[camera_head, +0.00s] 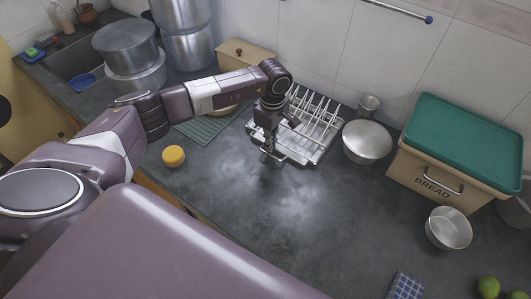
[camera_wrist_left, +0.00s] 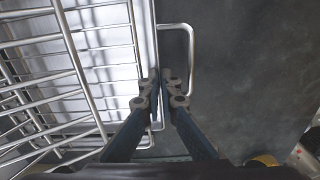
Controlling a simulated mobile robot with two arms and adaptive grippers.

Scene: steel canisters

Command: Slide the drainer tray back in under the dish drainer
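The dish drainer (camera_head: 318,112), a silvery wire rack, stands on the dark counter near the back wall. Its wires fill the left of the left wrist view (camera_wrist_left: 70,50). The metal drainer tray (camera_head: 300,157) lies beneath it and sticks out at the front. The tray's front edge and loop handle (camera_wrist_left: 190,55) show in the left wrist view. My left gripper (camera_head: 268,150) is low at the tray's front. Its fingertips (camera_wrist_left: 160,78) are close together, one on each side of the front rim, and look shut on it. My right gripper is out of view.
A steel bowl (camera_head: 367,142) stands close to the drainer's right, a metal cup (camera_head: 368,106) behind it. A bread bin (camera_head: 437,173) is farther right, a small steel pot (camera_head: 448,228) before it. A yellow round thing (camera_head: 173,156) and ribbed mat (camera_head: 203,130) lie left.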

